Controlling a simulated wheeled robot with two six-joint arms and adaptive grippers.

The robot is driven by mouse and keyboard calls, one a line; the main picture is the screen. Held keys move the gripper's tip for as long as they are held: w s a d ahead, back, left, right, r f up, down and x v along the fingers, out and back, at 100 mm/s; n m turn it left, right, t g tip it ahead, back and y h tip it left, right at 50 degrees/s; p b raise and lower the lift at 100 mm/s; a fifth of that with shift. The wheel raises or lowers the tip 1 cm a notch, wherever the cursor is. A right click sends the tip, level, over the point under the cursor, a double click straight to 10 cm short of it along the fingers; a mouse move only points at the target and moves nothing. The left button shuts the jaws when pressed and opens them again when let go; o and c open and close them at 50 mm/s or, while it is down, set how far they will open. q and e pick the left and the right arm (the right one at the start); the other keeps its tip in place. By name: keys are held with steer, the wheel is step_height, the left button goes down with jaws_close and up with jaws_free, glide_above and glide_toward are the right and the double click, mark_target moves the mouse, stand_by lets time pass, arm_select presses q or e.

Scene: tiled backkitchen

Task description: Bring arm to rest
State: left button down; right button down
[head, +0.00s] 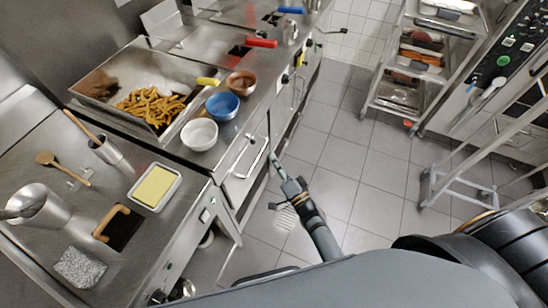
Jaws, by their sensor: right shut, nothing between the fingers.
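My right gripper (277,168) shows in the middle of the head view, above the tiled floor and close to the front of the steel counter. Its fingers are shut and nothing is between them. Its dark arm runs down and to the right towards my body. My left gripper is not in the head view.
The steel counter at left holds fries (153,107) in a basin, white (199,134), blue (222,106) and copper (241,82) bowls, and a butter tray (155,187). A wheeled rack (375,85) stands at the upper right. The tiled floor (365,180) between is clear.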

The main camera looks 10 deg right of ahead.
steer(key=shift+f, duration=0.1)
steer(key=s+d+f+n+g+h, duration=0.1)
steer(key=s+d+f+g+h, duration=0.2)
steer(key=f, duration=0.5)
steer(key=s+d+f+n+g, duration=0.2)
steer(key=s+f, duration=0.3)
steer(key=f, duration=0.3)
steer(key=s+d+f+n+g+h, duration=0.1)
steer(key=s+d+f+g+h, duration=0.15)
steer(key=f, duration=0.65)
steer(key=s+d+f+n+g, duration=0.2)
steer(key=s+d+f+g, duration=0.1)
steer(key=s, duration=0.6)
steer(key=s+d+f+n+g+h, duration=0.1)
steer(key=s+d+f+n+g, duration=0.1)
steer(key=s+f, duration=0.4)
steer(key=s+d+f+n+g, duration=0.1)
steer(key=s+d+f+g, duration=0.3)
steer(key=s, duration=0.9)
steer(key=shift+f+n+g, duration=0.4)
steer(key=shift+f+g, duration=0.05)
steer(key=shift+d, duration=0.1)
